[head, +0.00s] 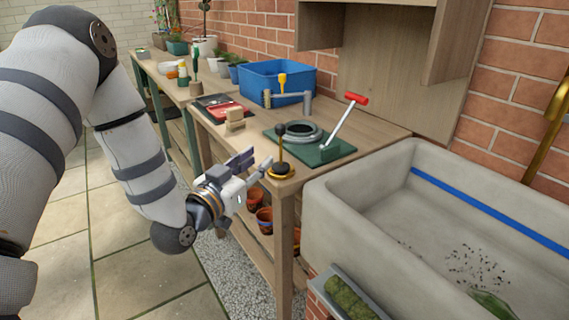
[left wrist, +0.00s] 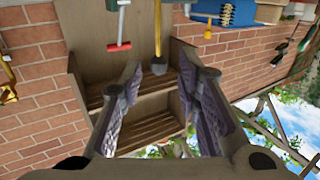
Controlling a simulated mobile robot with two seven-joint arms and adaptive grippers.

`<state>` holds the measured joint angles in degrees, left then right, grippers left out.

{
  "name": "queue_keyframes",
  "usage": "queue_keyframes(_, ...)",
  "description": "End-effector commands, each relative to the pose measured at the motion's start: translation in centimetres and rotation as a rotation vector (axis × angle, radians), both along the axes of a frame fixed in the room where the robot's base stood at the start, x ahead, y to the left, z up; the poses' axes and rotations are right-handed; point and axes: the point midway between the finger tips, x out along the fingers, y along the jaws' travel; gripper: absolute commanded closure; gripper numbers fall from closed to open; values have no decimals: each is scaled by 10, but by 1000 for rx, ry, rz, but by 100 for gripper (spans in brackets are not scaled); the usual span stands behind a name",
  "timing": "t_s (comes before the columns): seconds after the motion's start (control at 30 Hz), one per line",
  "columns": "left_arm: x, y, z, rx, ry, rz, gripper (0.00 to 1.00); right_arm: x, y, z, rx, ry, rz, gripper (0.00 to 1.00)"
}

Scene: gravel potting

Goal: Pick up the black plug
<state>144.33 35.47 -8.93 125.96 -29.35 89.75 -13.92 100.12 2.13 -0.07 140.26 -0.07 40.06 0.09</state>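A thin gold rod (head: 281,152) stands upright at the near corner of the wooden bench, with a dark round piece (head: 281,169) at its foot. A small black knob tops the rod; it shows in the left wrist view (left wrist: 159,67). I cannot tell which dark piece is the plug. My left gripper (head: 254,166) is open and empty, just left of the rod. In the left wrist view, which is upside down, its fingers (left wrist: 160,76) frame the knob from either side, without visible contact. My right gripper is out of view.
A green board (head: 310,148) with a grey ring (head: 302,132) and a red-handled tool (head: 355,98) lies behind. A wooden block (head: 235,119) and a blue crate (head: 275,80) stand further back. A deep stone sink (head: 360,195) is at the right.

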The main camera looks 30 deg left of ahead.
Motion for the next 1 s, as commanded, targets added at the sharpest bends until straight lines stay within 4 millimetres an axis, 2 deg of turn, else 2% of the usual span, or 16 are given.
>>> queue_keyframes(0.13,34,2,-4,3,4,-1,70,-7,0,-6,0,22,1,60)
queue_keyframes(0.33,62,3,-5,1,6,-2,70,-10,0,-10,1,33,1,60)
queue_keyframes(0.5,95,4,-9,1,7,-1,70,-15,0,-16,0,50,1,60)
queue_keyframes(0.63,108,4,-7,-1,7,-2,70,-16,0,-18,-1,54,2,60)
queue_keyframes(0.83,108,4,-5,-1,5,-1,70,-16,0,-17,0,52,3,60)
queue_keyframes(0.97,108,4,-5,-1,5,-1,99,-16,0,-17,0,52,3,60)
queue_keyframes(1.0,108,4,-5,-1,5,-1,100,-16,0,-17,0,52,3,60)
